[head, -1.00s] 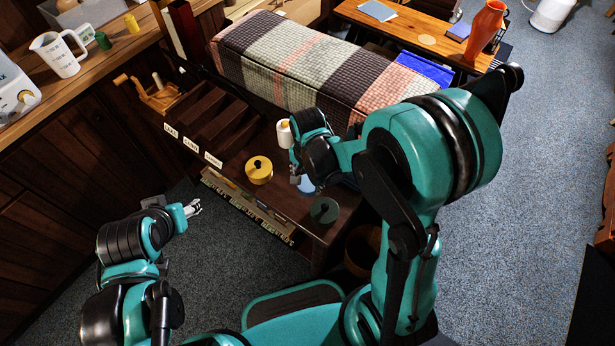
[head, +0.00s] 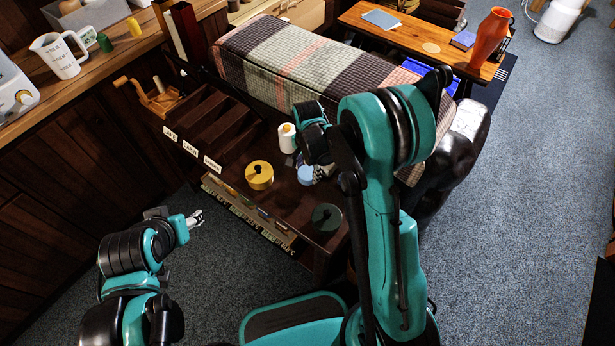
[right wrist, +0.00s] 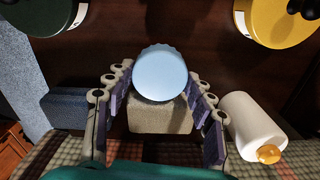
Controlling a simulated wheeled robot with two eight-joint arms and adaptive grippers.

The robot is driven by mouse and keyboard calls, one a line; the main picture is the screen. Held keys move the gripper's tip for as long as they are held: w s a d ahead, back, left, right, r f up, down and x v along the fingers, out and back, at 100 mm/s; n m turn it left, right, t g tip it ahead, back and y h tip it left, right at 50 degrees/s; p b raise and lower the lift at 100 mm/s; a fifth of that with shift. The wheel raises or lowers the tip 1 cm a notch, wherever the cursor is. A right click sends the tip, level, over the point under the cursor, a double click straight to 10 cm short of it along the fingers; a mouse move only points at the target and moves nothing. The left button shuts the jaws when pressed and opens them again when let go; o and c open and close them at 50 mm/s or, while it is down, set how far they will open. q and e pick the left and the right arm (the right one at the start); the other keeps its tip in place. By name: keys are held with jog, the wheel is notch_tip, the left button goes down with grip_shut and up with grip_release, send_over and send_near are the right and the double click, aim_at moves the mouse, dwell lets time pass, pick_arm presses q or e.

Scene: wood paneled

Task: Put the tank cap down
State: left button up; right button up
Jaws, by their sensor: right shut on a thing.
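The tank cap, as I take it, is a round light blue disc with a ridged edge; it sits between the fingers of my right gripper (right wrist: 160,95) in the right wrist view. I see the blue cap (right wrist: 161,72) face on there. In the head view the cap (head: 306,175) shows low over the dark bench, just left of my right gripper (head: 322,172). I cannot tell whether it touches the bench. A pale rough block (right wrist: 158,116) shows beside the cap, between the fingers. My left gripper (head: 196,219) is empty, low at the left; its jaw opening is too small to judge.
The dark bench (head: 290,215) carries a yellow canister (head: 259,175), a dark green canister (head: 327,218) and a white bottle (head: 287,138) with an orange cap. A checked cloth (head: 300,65) covers the form behind. Labelled slots lie to the left.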

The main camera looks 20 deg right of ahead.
aim_at(308, 172)
notch_tip(308, 172, down, 3)
jog(key=shift+f+b, duration=0.2)
jog(key=shift+b, duration=0.45)
jog(key=shift+r, duration=0.1)
jog(key=shift+f+b, duration=0.45)
jog(key=shift+f, duration=0.05)
jog(key=o, duration=1.4)
jog(key=shift+r, duration=0.1)
